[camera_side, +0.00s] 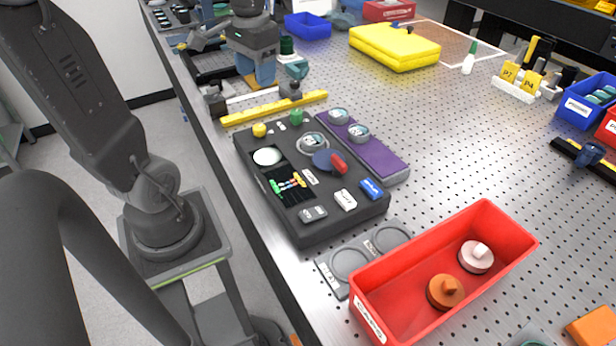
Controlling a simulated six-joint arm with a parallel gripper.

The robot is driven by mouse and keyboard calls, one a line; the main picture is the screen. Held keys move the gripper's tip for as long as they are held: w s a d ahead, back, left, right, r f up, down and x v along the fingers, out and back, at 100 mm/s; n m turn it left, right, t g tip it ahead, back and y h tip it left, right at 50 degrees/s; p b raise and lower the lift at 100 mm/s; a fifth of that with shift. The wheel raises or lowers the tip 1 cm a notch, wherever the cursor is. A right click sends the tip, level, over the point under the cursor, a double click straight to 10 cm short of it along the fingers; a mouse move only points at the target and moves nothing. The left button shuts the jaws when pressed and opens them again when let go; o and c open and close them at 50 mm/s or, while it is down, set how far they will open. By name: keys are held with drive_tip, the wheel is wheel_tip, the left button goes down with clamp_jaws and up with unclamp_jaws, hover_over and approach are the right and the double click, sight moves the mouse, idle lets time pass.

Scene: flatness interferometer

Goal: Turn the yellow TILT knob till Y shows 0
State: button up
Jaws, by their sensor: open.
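The yellow TILT knob (259,130) stands at the far left corner of a dark grey instrument box (325,212) near the left edge of the table. A green knob (296,117) stands to its right. A round white window (267,156) lies just in front of the yellow knob. A small dark panel (290,188) with coloured marks is nearer the camera; I cannot read any Y value. Dark links of my arm fill the left side of the picture.
A yellow bar (274,107) lies behind the box. A purple-topped block (378,148) adjoins its right side. A red bin (400,303) with an orange and a pale pink knobbed disc stands in front.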

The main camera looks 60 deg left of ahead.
drive_tip(key=s+d+m+t, duration=0.1)
drive_tip(key=s+d+t, duration=0.1)
drive_tip(key=d, duration=0.6)
drive_tip(key=s+d+m+t, duration=0.2)
drive_tip(key=d+t, duration=0.1)
drive_tip(key=d, duration=0.5)
drive_tip(key=shift+s+d+f, duration=0.2)
drive_tip(key=shift+s+d, duration=0.15)
drive_tip(key=shift+s, duration=0.05)
idle(0.6)
